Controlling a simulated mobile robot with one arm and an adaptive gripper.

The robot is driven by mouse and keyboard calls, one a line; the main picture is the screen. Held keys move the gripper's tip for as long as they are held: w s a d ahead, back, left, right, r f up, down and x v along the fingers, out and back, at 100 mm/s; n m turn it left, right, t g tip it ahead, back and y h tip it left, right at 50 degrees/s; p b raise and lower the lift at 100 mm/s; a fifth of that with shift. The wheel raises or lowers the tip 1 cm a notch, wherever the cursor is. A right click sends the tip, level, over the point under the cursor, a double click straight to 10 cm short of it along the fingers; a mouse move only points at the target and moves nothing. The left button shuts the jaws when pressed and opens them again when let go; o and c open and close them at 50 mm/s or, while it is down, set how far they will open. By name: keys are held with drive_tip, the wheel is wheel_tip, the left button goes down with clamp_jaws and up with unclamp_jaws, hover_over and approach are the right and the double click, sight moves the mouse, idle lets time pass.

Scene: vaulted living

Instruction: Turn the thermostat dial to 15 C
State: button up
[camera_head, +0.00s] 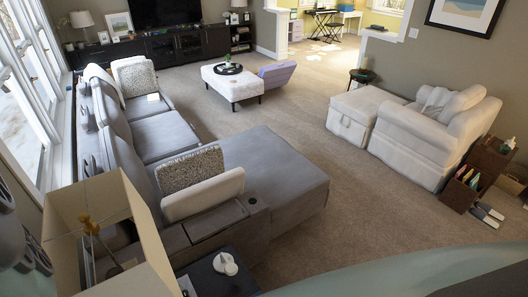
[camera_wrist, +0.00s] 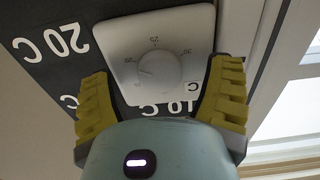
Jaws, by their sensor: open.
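The thermostat (camera_wrist: 120,38) is a pale square plate on a wall in the wrist view, seen upside down. Its round grey dial (camera_wrist: 168,83) sits in the middle, with small numbers around it and a pointer mark toward the picture's left. A dark panel (camera_wrist: 35,72) behind it carries white upside-down labels, one reading 20 C and one partly hidden that looks like 10 C. My gripper (camera_wrist: 160,72) is open, its yellow padded fingers on either side of the dial, apart from it. Whether the fingers touch the plate cannot be told. The thermostat does not show in the head view.
The wrist view shows a pale frame edge and bright window (camera_wrist: 298,105) at right. The head view shows a grey sofa (camera_head: 270,165), a lamp shade (camera_head: 150,240), a white armchair (camera_head: 430,135), an ottoman (camera_head: 235,86) and open carpet (camera_head: 300,125) between them.

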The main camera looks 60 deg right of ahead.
drive_tip(key=shift+w+a, duration=0.2)
drive_tip(key=shift+a, duration=0.05)
drive_tip(key=c, duration=1.2)
drive_tip(key=shift+c, duration=0.3)
drive_tip(key=shift+n+p, duration=1)
drive_tip(key=shift+n, duration=5)
